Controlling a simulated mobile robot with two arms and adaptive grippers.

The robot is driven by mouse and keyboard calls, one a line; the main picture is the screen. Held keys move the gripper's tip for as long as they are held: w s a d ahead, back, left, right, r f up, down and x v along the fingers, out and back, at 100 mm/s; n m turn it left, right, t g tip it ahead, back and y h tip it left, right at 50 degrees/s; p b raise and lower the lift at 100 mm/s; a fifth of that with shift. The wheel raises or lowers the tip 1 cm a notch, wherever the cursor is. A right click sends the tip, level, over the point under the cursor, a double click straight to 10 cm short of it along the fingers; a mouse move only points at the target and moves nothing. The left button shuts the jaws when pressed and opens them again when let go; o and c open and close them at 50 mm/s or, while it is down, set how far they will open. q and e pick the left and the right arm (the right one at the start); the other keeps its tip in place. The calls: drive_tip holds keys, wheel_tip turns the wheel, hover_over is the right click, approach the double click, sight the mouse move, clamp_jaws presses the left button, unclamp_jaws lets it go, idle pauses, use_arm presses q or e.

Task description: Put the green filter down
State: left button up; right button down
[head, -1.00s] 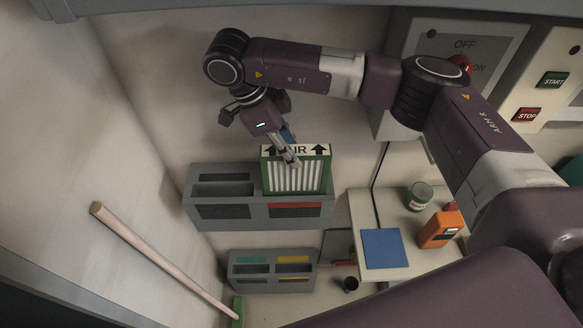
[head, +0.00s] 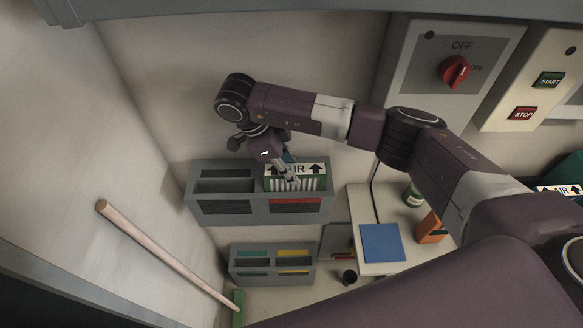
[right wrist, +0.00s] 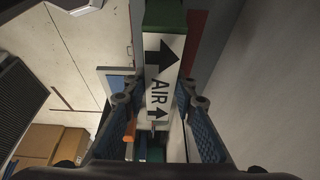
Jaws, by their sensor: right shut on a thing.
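The green filter (head: 310,184) has a green frame, pale pleats and a white top label reading AIR with arrows. It stands upright, lowered partway into the right compartment of the upper grey rack (head: 258,208), above a red label. Its lower part is hidden inside the rack. My right gripper (head: 288,174) is shut on the filter's top edge. In the right wrist view the filter (right wrist: 160,75) lies between the two blue-padded fingers of the gripper (right wrist: 155,118). My left gripper is not in view.
The rack's left compartments look empty. Below is a smaller grey rack (head: 273,263) with coloured labels. A table (head: 365,208) at right holds a blue mat (head: 382,243), an orange container (head: 431,228) and a green can (head: 412,194). A broom (head: 165,252) leans at left.

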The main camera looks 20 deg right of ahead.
drive_tip(key=c, duration=2)
unclamp_jaws()
drive_tip(key=shift+f, duration=0.1)
drive_tip(key=shift+c, duration=0.2)
drive_tip(key=o, duration=0.5)
drive_tip(key=shift+c, duration=0.2)
drive_tip(key=shift+r, duration=0.2)
drive_tip(key=shift+w+a+r, duration=0.1)
drive_tip(key=shift+a+r, duration=0.05)
drive_tip(key=shift+r, duration=0.1)
drive_tip(key=s+b+v, duration=0.1)
drive_tip(key=b+v, duration=0.2)
drive_tip(key=v, duration=0.8)
drive_tip(key=shift+w+r, duration=0.15)
drive_tip(key=shift+w, duration=0.35)
drive_tip(key=shift+s+a, duration=0.1)
